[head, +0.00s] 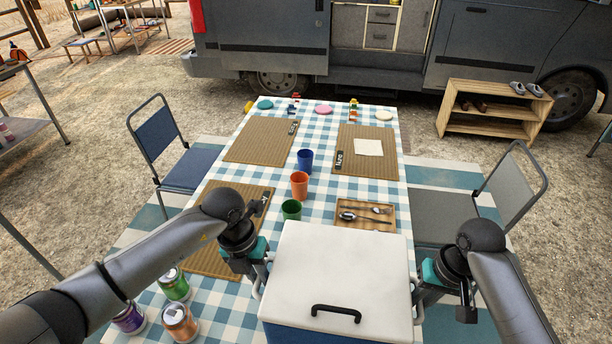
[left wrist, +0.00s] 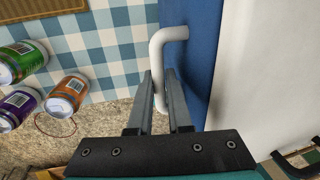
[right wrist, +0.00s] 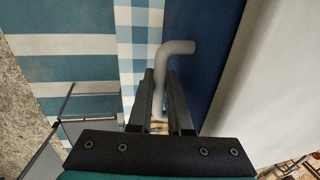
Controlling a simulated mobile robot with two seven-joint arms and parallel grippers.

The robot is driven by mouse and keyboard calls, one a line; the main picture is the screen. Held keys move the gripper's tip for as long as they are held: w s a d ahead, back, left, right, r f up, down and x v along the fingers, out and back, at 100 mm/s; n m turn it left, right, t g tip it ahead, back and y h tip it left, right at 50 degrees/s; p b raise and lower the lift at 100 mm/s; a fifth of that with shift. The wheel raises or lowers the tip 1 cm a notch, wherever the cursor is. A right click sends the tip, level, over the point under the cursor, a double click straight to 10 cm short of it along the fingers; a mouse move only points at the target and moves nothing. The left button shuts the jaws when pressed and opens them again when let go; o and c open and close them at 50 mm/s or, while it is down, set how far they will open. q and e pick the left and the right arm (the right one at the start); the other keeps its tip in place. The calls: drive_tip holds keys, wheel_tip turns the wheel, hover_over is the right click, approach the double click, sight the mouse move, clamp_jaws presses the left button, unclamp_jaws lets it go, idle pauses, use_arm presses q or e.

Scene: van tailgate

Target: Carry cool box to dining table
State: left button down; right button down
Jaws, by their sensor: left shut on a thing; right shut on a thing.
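The cool box (head: 340,265) has a white lid with a black handle and a blue body. It is upright at the near end of the dining table (head: 228,291), which has a blue and white checked cloth. My left gripper (head: 260,284) is shut on the white side handle (left wrist: 158,62) at the box's left. My right gripper (head: 418,296) is shut on the side handle (right wrist: 163,70) at its right. The box's underside is hidden, so I cannot tell whether it touches the table.
Several cans (head: 174,285) stand at the table's near left corner. Green (head: 291,209), orange (head: 299,185) and blue cups stand beyond the box, beside a cutlery tray (head: 384,226). Woven placemats (head: 260,140) lie farther back. Chairs (head: 160,140) flank the table.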

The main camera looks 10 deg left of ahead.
use_arm(q)
drive_tip(key=shift+w+a+r, duration=0.1)
drive_tip(key=shift+w, duration=0.15)
use_arm(e)
drive_tip(key=shift+w+d+r, duration=0.1)
drive_tip(key=shift+w, duration=0.15)
